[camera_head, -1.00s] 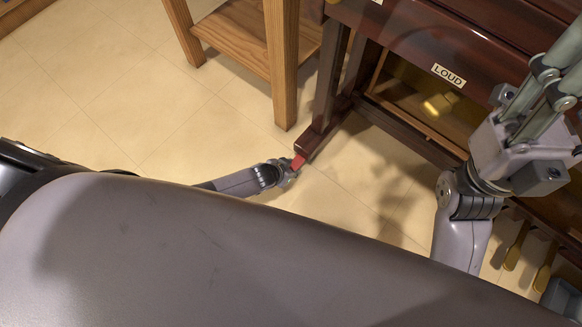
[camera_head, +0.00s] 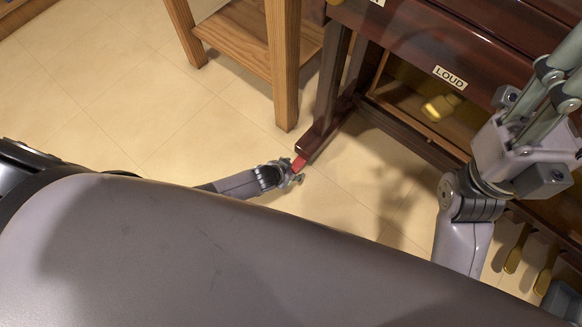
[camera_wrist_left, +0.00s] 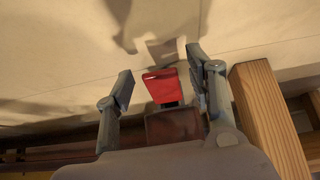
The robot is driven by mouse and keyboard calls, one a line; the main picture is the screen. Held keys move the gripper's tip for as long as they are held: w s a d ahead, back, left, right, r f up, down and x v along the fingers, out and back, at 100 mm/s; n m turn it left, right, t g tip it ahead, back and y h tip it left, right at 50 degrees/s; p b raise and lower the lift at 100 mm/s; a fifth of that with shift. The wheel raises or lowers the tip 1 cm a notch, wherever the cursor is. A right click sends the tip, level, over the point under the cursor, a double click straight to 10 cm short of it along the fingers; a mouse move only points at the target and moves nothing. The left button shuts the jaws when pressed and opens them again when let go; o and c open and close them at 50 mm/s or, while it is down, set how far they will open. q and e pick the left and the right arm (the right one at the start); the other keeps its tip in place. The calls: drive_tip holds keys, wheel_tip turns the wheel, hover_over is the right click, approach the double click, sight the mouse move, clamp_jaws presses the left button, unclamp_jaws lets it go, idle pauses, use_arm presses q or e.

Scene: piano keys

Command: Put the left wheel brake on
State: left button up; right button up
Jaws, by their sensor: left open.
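The left wheel brake is a small red pedal (camera_head: 299,163) at the floor end of the piano's dark wooden foot (camera_head: 318,142). In the left wrist view, the red pedal (camera_wrist_left: 162,86) sits between two spread fingers, with visible gaps on both sides. My left gripper (camera_head: 294,171) is open at the pedal, low near the floor; I cannot tell whether anything touches it. My right gripper (camera_head: 540,100) is at the right edge of the head view, its fingertips cut off by the frame.
A wooden bench leg (camera_head: 284,70) stands left of the piano foot, and shows in the wrist view (camera_wrist_left: 268,115). The piano body (camera_head: 400,45) with a "LOUD" label rises behind. Gold pedals (camera_head: 516,248) are at the lower right. Tiled floor (camera_head: 130,110) is clear on the left.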

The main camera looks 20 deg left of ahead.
use_arm(q)
drive_tip(key=v, duration=1.2)
idle(0.4)
drive_tip(key=shift+s, duration=0.1)
